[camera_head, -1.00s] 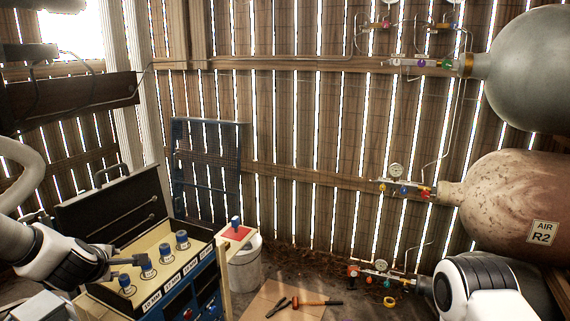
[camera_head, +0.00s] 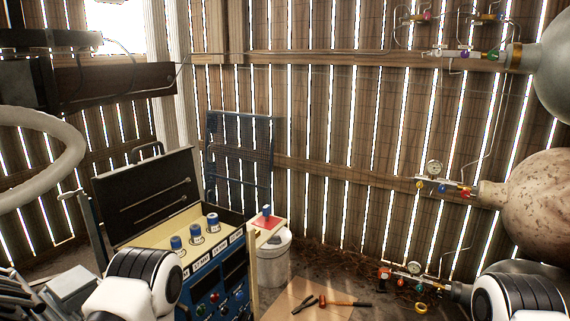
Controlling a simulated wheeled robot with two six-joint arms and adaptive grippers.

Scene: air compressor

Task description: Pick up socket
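Blue sockets stand upright in a row on the cream top of the open tool case (camera_head: 168,228): a near one (camera_head: 177,243), a middle one (camera_head: 196,233) and a far one (camera_head: 213,223). Another blue socket (camera_head: 266,211) stands on a red pad (camera_head: 268,223) to the right of the case. My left arm's white and black link covers the near-left end of the case, and its gripper does not show. My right arm's link is at the lower right edge, and its gripper is out of view.
A white bucket (camera_head: 273,262) stands beside the case. Pliers (camera_head: 304,304) and a hammer (camera_head: 345,303) lie on a board on the floor. Gas tanks (camera_head: 540,205) with gauges and valves are at the right. A slatted wooden wall closes the back.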

